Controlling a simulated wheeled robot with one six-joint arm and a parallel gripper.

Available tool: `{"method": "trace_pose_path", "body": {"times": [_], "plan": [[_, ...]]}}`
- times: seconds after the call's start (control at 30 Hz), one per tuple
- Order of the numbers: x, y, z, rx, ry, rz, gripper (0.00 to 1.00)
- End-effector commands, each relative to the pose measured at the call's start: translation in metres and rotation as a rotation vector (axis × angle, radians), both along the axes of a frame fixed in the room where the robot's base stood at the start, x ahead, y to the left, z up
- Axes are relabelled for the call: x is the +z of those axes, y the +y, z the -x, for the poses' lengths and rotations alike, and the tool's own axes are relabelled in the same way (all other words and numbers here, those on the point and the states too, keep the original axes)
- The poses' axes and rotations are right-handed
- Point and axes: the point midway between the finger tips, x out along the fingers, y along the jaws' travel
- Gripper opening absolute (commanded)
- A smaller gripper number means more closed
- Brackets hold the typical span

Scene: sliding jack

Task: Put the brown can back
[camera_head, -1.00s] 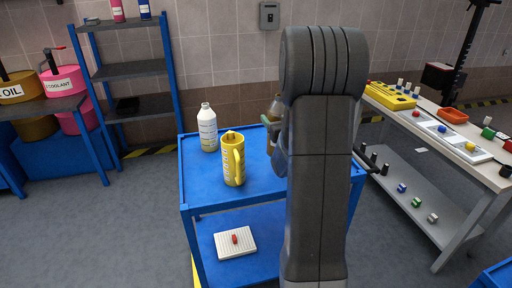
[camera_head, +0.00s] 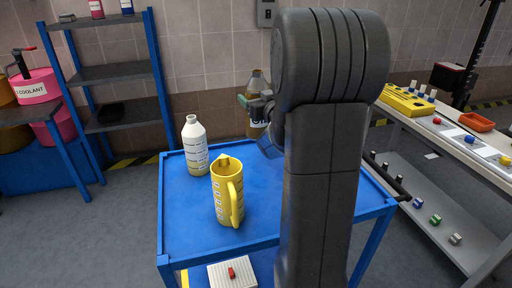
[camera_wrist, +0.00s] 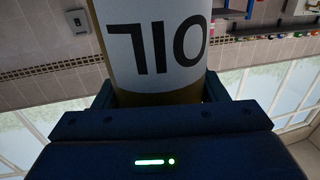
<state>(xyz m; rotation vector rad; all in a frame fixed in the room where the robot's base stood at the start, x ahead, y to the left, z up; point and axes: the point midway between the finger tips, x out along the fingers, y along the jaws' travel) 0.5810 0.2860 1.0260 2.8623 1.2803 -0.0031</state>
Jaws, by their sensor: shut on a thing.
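The brown can (camera_head: 257,126) is a brownish bottle-shaped container with a white label. It shows in the head view behind the blue cart's far edge, partly hidden by my arm. In the wrist view the can (camera_wrist: 158,97) fills the upper middle, its "OIL" label upside down. My gripper (camera_head: 257,103) is shut on the can; in the wrist view its dark jaws (camera_wrist: 158,103) flank the can's body. The can appears held above the cart's top. Its lower end is hidden in the head view.
A white bottle (camera_head: 195,146) and a yellow jug (camera_head: 227,192) stand on the blue cart (camera_head: 183,228). A blue-framed shelf (camera_head: 110,74) at the back left has bottles on top and lower boards mostly clear. A pink coolant drum (camera_head: 36,88) is at left. A workbench (camera_head: 448,126) stands at right.

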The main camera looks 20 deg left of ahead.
Motion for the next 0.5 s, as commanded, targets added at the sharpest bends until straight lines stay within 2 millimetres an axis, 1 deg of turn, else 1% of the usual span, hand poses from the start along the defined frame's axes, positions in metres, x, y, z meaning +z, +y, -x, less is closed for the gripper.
{"method": "trace_pose_path", "body": {"times": [0.1,0.2,0.3,0.43,0.5], "plan": [[-0.025,0.000,0.000,0.000,0.005,0.001,0.25],[-0.043,0.000,0.000,0.000,0.004,0.000,0.25],[-0.054,0.000,0.000,0.000,0.002,-0.001,0.25],[-0.062,0.000,0.000,0.000,0.002,-0.001,0.25],[-0.071,0.000,0.000,0.000,0.004,-0.001,0.25]]}}
